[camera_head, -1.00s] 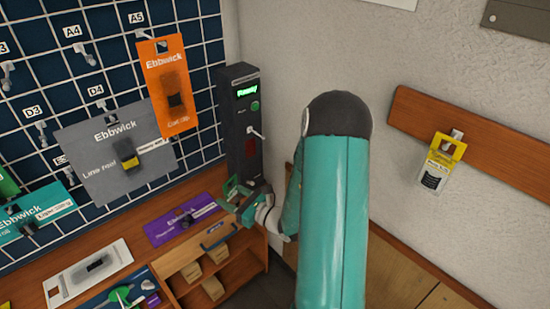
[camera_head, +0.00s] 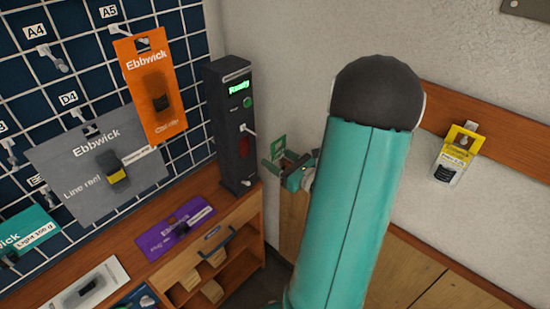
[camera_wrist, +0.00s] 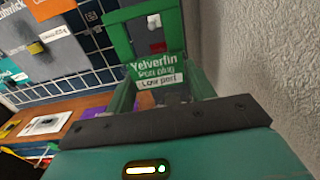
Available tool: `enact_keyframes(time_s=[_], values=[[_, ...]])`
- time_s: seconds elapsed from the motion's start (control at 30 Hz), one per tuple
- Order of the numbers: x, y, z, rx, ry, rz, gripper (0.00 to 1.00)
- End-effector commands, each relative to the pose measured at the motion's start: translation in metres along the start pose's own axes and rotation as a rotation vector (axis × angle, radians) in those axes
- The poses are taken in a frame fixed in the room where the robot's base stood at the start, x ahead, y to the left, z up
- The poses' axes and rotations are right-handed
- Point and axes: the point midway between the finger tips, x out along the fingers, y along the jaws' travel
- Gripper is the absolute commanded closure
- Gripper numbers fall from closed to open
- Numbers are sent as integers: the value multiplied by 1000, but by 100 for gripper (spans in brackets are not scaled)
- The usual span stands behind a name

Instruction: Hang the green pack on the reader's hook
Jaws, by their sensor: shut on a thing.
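The green pack (camera_head: 278,148) is held in my gripper (camera_head: 290,171), which is shut on it. In the wrist view, the pack (camera_wrist: 157,69) stands above the fingers of my gripper (camera_wrist: 160,95), with its large square opening at the top. The reader (camera_head: 232,130) is a tall dark box with a green lit display. Its pale hook (camera_head: 247,128) sticks out of the front. In the head view the pack is right of the hook and slightly lower, apart from it. In the wrist view the hook (camera_wrist: 154,20) shows through the pack's opening.
A grid wall (camera_head: 80,65) with an orange pack (camera_head: 152,85) and a grey pack (camera_head: 95,172) is on the left. A purple pack (camera_head: 175,228) lies on the wooden bench below. A yellow pack (camera_head: 455,155) hangs from a wooden rail (camera_head: 510,135) on the right.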

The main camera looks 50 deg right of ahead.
Motion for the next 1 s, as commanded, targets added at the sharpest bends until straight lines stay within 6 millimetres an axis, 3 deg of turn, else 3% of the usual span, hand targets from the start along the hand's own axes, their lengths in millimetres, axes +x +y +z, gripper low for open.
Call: enact_keyframes(time_s=[1.0], values=[[55,1,-5,-2,-1,3,69]])
